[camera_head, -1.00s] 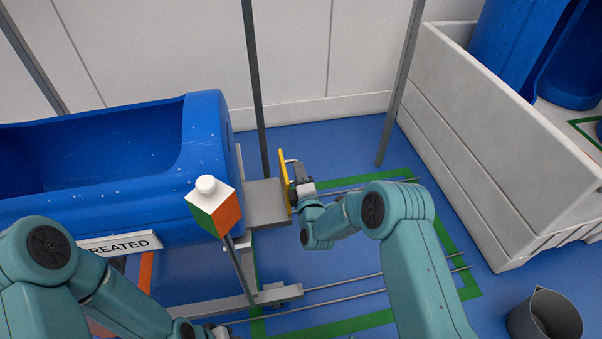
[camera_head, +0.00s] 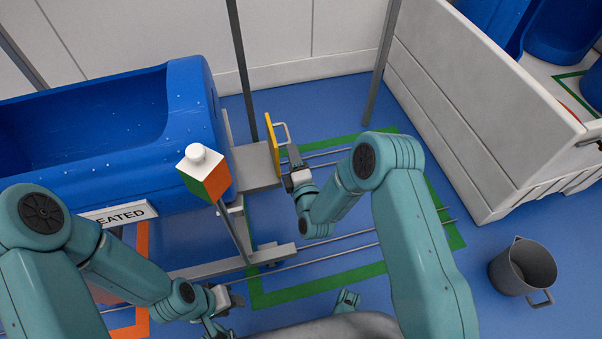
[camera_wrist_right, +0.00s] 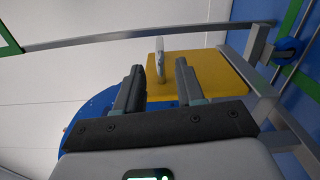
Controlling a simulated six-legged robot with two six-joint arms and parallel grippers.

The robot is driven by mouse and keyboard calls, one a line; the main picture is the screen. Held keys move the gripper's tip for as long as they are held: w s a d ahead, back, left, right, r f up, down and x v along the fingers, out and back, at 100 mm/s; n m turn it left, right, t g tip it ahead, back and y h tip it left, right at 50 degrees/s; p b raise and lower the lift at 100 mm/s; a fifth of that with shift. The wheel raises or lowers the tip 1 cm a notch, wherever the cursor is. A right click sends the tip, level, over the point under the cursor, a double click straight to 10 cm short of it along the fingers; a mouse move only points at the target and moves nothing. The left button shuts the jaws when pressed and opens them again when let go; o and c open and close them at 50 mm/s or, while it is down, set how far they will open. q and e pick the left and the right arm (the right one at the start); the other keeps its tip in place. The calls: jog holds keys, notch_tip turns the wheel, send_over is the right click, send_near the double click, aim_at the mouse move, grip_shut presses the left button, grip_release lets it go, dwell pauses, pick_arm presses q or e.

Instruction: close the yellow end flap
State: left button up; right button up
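The yellow end flap (camera_head: 270,143) stands upright at the right end of the grey shelf (camera_head: 254,166) beside the blue tub (camera_head: 185,115). A grey loop handle (camera_head: 283,133) sticks out from its right face. My right gripper (camera_head: 293,154) is just right of the flap, near the handle. In the right wrist view its fingers (camera_wrist_right: 158,82) are apart and empty; the flap (camera_wrist_right: 228,78) shows beyond, with the handle (camera_wrist_right: 160,58) seen end-on between the fingertips. My left gripper (camera_head: 226,302) is low in the head view, away from the flap; its fingers are unclear.
A post with a white, green and orange block (camera_head: 207,175) stands before the tub. Grey uprights (camera_head: 384,62) rise behind. A pale bin (camera_head: 480,120) is at right, and a grey bucket (camera_head: 522,267) stands on the floor. Blue floor around the rails is open.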

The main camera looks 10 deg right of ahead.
jog(key=s+p, duration=0.1)
jog(key=s, duration=0.7)
jog(key=shift+s+d, duration=0.15)
jog(key=shift+s, duration=0.2)
jog(key=w+d+r+h, duration=0.1)
jog(key=d+r, duration=0.2)
jog(key=d, duration=0.1)
jog(key=s+a+f+m+g+y, duration=0.2)
jog(key=s+f+m+g, duration=0.5)
jog(key=s+m+g, duration=0.35)
jog(key=s+a+f+m+g+y, duration=0.1)
jog(key=s+f+m+g+y, duration=0.1)
jog(key=s+f+m+g, duration=0.75)
jog(key=s+r+t+p, duration=0.1)
jog(key=s+r+p, duration=0.1)
jog(key=r+p, duration=1.1)
jog(key=s+r+m+t+p, duration=0.1)
jog(key=s+r+p, duration=0.1)
jog(key=r+p, duration=1.2)
notch_tip(320, 180, up, 4)
jog(key=shift+s+a+f+p, duration=0.1)
jog(key=shift+s+a+p, duration=0.1)
jog(key=shift+s+p, duration=0.1)
